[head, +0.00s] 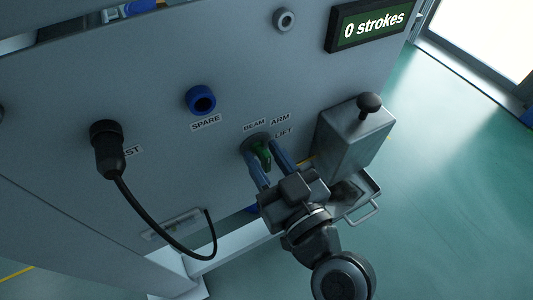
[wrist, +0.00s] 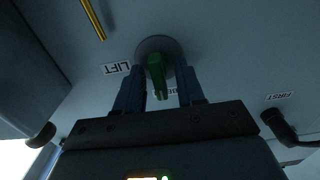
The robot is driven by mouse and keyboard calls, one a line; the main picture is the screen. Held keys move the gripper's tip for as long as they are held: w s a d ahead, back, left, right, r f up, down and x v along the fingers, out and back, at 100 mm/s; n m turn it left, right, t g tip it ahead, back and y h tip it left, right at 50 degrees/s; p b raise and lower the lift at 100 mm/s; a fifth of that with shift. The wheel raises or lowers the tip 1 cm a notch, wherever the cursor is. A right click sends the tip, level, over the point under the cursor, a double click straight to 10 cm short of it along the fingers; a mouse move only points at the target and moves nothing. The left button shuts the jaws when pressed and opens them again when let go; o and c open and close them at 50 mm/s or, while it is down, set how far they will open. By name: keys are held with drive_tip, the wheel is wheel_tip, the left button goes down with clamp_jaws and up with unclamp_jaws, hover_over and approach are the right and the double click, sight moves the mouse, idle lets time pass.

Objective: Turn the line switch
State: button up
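The switch is a green handle (head: 264,152) on a round grey base on the grey panel, with labels BEAM, ARM and LIFT around it. The green handle also shows in the wrist view (wrist: 157,75), top centre. My gripper (head: 267,164) is at the switch, with one blue finger on each side of the green handle. In the wrist view my gripper (wrist: 160,88) has its fingers apart, with gaps visible beside the handle. Part of the BEAM label is hidden behind a finger in the wrist view.
A blue SPARE socket (head: 201,100) and a black plug (head: 106,147) with a hanging cable are left of the switch. A grey box with a black knob (head: 369,104) stands close on the right. A display (head: 371,24) reads "0 strokes".

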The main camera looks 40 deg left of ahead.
clamp_jaws()
idle(0.4)
drive_tip(key=shift+m, duration=0.5)
drive_tip(key=m, duration=0.3)
drive_tip(key=shift+w+m+b, duration=0.15)
drive_tip(key=shift+m+b, duration=0.15)
drive_tip(key=shift+b, duration=0.05)
drive_tip(key=m, duration=0.4)
drive_tip(key=shift+f+m, duration=0.1)
drive_tip(key=shift+m, duration=0.2)
unclamp_jaws()
